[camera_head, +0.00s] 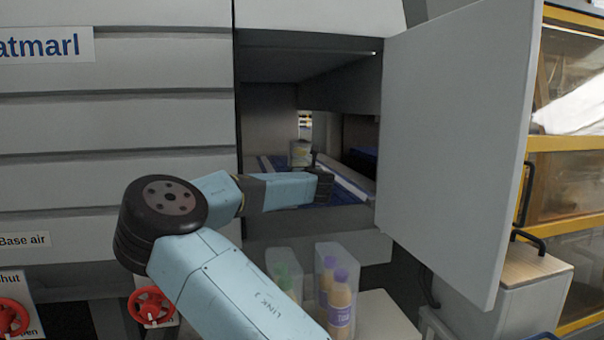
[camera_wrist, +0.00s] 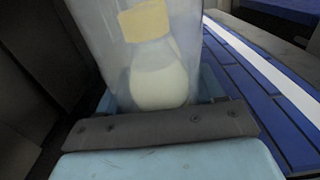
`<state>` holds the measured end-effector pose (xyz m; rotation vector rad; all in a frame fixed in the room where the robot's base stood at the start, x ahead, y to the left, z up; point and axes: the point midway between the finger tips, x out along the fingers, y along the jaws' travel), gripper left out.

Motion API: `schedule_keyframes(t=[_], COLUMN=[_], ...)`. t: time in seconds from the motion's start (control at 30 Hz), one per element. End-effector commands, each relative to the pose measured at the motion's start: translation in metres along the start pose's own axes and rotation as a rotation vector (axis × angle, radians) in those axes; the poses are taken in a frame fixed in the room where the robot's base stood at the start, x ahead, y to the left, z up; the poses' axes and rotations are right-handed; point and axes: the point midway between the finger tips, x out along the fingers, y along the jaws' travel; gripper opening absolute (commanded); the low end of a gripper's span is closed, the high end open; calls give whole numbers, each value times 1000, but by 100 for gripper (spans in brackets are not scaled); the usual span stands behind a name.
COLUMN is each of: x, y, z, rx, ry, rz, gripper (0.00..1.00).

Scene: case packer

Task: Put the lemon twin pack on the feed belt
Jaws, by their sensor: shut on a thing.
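The lemon twin pack (camera_head: 300,153) is inside the machine's opening, at the far end of my arm. In the wrist view it is a clear wrap (camera_wrist: 186,40) around a pale bottle with a yellow cap, and only one bottle shows clearly. My gripper (camera_wrist: 160,108) is shut on its lower part. The pack looks roughly upright. The feed belt (camera_head: 340,191) is blue and slatted and runs inside the opening. In the wrist view the belt (camera_wrist: 262,95) lies right of the pack. I cannot tell whether the pack's base touches it; my gripper hides the base.
A large grey door (camera_head: 455,130) stands open right of the opening. A white rail (camera_head: 345,178) runs along the belt. A dark wall (camera_wrist: 35,70) is close on the left in the wrist view.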

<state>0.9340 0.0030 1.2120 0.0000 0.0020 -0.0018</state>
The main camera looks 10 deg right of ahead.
Motion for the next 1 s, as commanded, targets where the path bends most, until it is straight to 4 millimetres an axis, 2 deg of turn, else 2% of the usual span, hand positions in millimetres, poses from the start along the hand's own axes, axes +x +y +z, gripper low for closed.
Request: schedule_keyframes(t=[0.07, 0.37, 0.4, 0.67, 1.0], x=[0, 0, 0, 0, -4], y=[-1, 0, 0, 0, 1], z=[-6, -6, -8, -8, -6], rx=[-1, -1, -1, -1, 0], ry=[-1, -2, 0, -1, 0], rz=[-2, -1, -1, 0, 0], gripper=[11, 11, 68, 93, 93])
